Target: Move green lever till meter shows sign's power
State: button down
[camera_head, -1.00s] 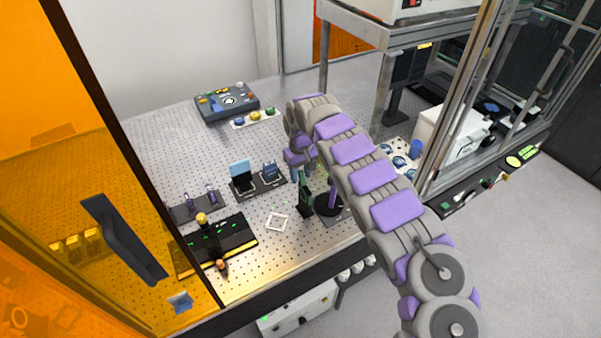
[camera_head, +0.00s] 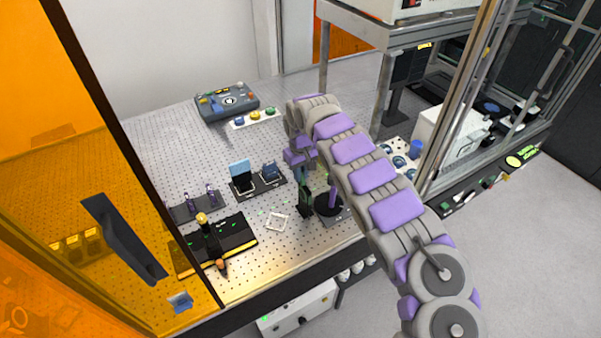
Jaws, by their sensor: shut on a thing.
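My gripper (camera_head: 303,172) reaches down over the perforated table, its jaws small and partly hidden by my own wrist and arm. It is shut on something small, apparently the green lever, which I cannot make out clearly. Just below it stands a dark upright piece with green on it (camera_head: 305,197), beside a dark post on a round base (camera_head: 328,205). A small dark display with yellow characters (camera_head: 424,45) hangs under the shelf at the back right. I cannot read it, nor tell which device is the meter.
A grey control box (camera_head: 228,103) stands at the back, with coloured knobs on a white strip (camera_head: 254,117) before it. Small optic mounts (camera_head: 258,182) and a black rail unit (camera_head: 218,245) are left of my gripper. An orange panel (camera_head: 90,190) borders the left.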

aim_at(302, 172)
jog(key=shift+s, duration=0.15)
jog(key=c, duration=1.2)
grip_release()
jog(key=shift+o, duration=0.5)
jog(key=shift+r, duration=0.15)
notch_tip(302, 172, up, 16)
jog(key=shift+r, duration=0.15)
jog(key=shift+s+d+r+p, duration=0.1)
jog(key=shift+d+r+p, duration=0.05)
jog(key=shift+r+p, duration=0.2)
jog(key=shift+c, duration=0.4)
